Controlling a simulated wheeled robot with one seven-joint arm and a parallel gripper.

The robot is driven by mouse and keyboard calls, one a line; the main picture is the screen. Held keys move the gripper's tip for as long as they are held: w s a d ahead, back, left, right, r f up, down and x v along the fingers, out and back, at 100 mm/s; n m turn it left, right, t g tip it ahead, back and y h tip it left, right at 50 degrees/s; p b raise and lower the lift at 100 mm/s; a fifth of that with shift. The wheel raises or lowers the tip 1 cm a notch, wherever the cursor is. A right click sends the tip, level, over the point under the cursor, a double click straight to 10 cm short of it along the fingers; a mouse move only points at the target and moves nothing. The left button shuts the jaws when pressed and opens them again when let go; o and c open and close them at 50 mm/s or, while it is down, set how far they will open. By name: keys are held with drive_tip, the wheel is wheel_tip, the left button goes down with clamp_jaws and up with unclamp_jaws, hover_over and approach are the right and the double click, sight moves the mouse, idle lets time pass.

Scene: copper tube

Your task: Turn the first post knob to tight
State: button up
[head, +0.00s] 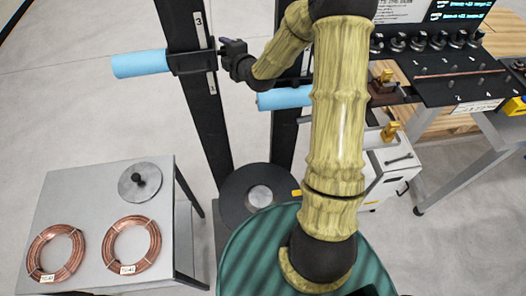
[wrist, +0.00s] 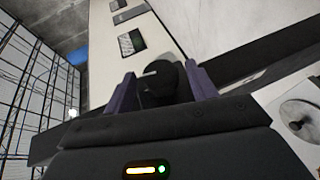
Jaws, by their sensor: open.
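The first black post (head: 203,95) stands upright with a white scale strip (head: 205,45) marked with numbers. A blue padded arm (head: 140,63) sticks out to the left from a dark bracket (head: 192,62) on it. My gripper (head: 226,48) is at the right side of this post at bracket height. In the wrist view, a dark rounded knob (wrist: 158,80) sits between the two purple fingers of my gripper (wrist: 165,84). The fingers are open, one on each side; contact cannot be told. The knob is hidden in the head view. Its tightness does not show.
A second post with another blue arm (head: 285,98) stands behind my arm. A grey table (head: 85,190) at lower left holds two copper coils (head: 57,252) (head: 132,243) and a round lid (head: 140,182). A workbench (head: 480,90) stands at right. Floor at upper left is clear.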

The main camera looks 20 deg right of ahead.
drive_tip(key=b+v, duration=0.6)
drive_tip(key=v, duration=1)
drive_tip(key=s+f+m+g+h+b, duration=0.1)
drive_tip(key=s+f+m+g+b, duration=0.3)
drive_tip(key=f, duration=0.6)
drive_tip(key=s+a+f+m+g+h+b, duration=0.1)
drive_tip(key=s+f+m+g+h+b, duration=0.1)
drive_tip(key=s+f+m+g+b, duration=0.3)
drive_tip(key=shift+s+a+f+m+g+h, duration=0.35)
drive_tip(key=shift+s+f+m, duration=1.4)
drive_tip(key=shift+f+m, duration=1.15)
drive_tip(key=shift+r+m, duration=0.4)
